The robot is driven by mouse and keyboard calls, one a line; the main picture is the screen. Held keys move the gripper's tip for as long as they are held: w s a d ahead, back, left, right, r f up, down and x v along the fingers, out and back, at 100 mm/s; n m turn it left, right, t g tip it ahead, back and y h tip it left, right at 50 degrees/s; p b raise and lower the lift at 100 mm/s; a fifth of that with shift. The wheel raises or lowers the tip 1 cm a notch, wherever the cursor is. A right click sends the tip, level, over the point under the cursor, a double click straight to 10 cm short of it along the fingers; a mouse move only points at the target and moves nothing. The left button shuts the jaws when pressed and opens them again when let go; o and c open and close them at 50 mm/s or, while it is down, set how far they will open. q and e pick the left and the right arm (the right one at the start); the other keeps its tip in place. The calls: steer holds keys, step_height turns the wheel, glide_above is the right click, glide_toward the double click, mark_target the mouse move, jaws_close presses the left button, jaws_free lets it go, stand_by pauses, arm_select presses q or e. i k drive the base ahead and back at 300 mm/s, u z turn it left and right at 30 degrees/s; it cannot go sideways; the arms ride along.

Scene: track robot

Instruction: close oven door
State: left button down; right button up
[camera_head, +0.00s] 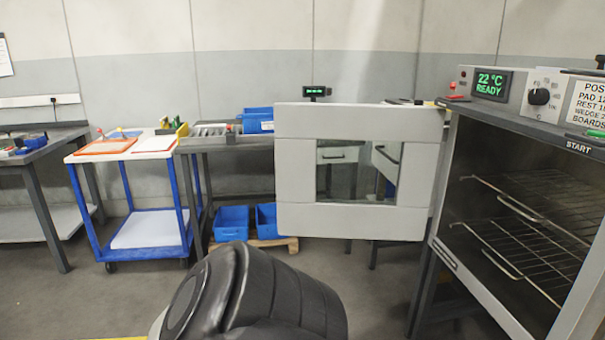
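The oven (448,170) stands at the right, with a dark interior and wire racks (535,210). Its door (300,222) is wide open, swung out to the left of the oven's left front edge. The door is a light grey panel with a rectangular window, through which the furniture behind shows. A dark, rounded, ribbed part of my own body (255,295) fills the bottom middle, in front of and below the door; it looks apart from the door, though depth is hard to judge. Neither of my grippers shows in this view.
The oven's top panel has a green display (492,84) reading 22 °C READY and a black knob (539,97). A blue-framed cart (100,240) stands left of a grey bench. Blue bins (232,222) sit low behind the door. Floor at the lower left is clear.

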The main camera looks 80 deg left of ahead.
mark_target(297, 127)
steer(key=k, duration=0.1)
steer(key=z, duration=2.5)
steer(key=k, duration=2.9)
steer(key=u, duration=3.1)
